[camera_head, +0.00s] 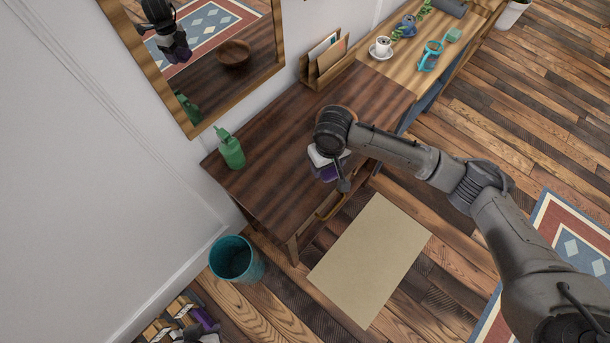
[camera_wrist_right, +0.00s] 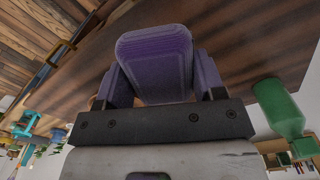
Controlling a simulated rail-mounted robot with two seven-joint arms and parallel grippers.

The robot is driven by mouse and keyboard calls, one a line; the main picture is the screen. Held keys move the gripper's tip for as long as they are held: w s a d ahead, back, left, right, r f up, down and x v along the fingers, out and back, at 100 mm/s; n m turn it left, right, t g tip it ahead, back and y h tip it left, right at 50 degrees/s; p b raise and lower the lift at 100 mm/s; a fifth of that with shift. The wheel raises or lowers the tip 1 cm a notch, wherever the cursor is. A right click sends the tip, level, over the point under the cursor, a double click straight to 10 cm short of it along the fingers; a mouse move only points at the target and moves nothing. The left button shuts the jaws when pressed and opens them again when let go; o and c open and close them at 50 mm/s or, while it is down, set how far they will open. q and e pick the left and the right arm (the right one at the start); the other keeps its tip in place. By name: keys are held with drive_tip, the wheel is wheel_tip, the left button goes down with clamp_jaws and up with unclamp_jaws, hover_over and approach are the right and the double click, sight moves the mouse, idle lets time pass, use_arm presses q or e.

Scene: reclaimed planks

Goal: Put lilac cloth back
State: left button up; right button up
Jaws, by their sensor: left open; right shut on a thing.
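The lilac cloth (camera_wrist_right: 155,52) is a folded purple bundle in the right wrist view, between the fingers of my right gripper (camera_wrist_right: 160,85). Purple parts flank it on both sides, and the gripper's dark bar hides its near end. In the head view my right gripper (camera_head: 330,167) is over the front edge of the dark desk (camera_head: 265,180), shut on the cloth. Only a little purple shows there below the wrist. I cannot tell whether the cloth touches the desk. A tan curved bar (camera_head: 331,206) is at the desk's front, just below the gripper.
A green bottle (camera_head: 230,149) stands at the desk's left end. A letter holder (camera_head: 328,64) is at the back. A lighter table (camera_head: 402,67) holds a white cup (camera_head: 382,46) and teal items. A teal bin (camera_head: 234,258) and beige mat (camera_head: 371,260) are on the floor.

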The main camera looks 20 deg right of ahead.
sight(306, 178)
drive_tip(key=a+f, duration=0.1)
drive_tip(key=w+a, duration=0.1)
drive_tip(key=w+a+f+b, duration=0.1)
drive_tip(key=shift+w+a+f, duration=0.1)
drive_tip(key=shift+a+f, duration=0.25)
drive_tip(key=shift+w+a+f, duration=0.25)
drive_tip(key=shift+a+f, duration=0.1)
drive_tip(key=shift+a, duration=0.25)
drive_tip(key=shift+f+b, duration=0.75)
drive_tip(key=shift+f, duration=1.25)
drive_tip(key=shift+d+f, duration=0.1)
drive_tip(key=o, duration=0.9)
drive_tip(key=shift+c, duration=0.2)
